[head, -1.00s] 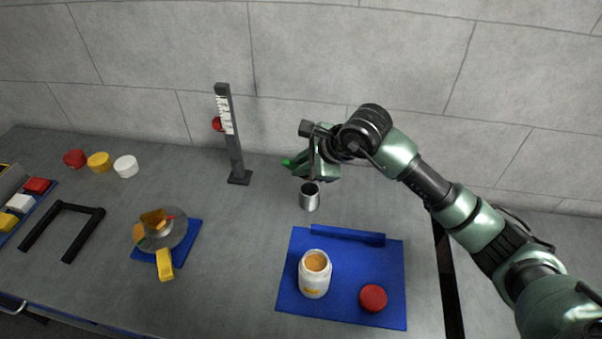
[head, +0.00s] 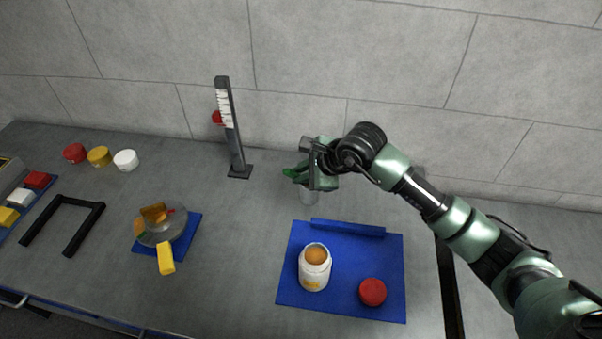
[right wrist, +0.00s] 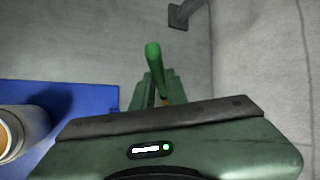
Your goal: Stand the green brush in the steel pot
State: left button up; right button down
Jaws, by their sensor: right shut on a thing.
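My right gripper (head: 305,174) is shut on the green brush (head: 290,173), whose green end sticks out to the left of the fingers in the head view. In the right wrist view the green handle (right wrist: 154,62) rises between the fingers (right wrist: 161,88). My left gripper is not in view.
A blue mat (head: 345,300) in front holds a white jar (head: 314,272) and a red lid (head: 372,292). A black post with a scale (head: 231,130) stands to the left at the back. A disc on a blue pad (head: 185,244) lies further left.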

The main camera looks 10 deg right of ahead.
jog(key=shift+f, duration=0.25)
jog(key=shift+r, duration=0.1)
jog(key=c, duration=1.4)
grip_release()
jog(key=shift+c, duration=0.2)
jog(key=shift+r+p, duration=0.55)
jog(key=b+v, duration=0.2)
jog(key=v, duration=1)
jog(key=shift+b, duration=0.4)
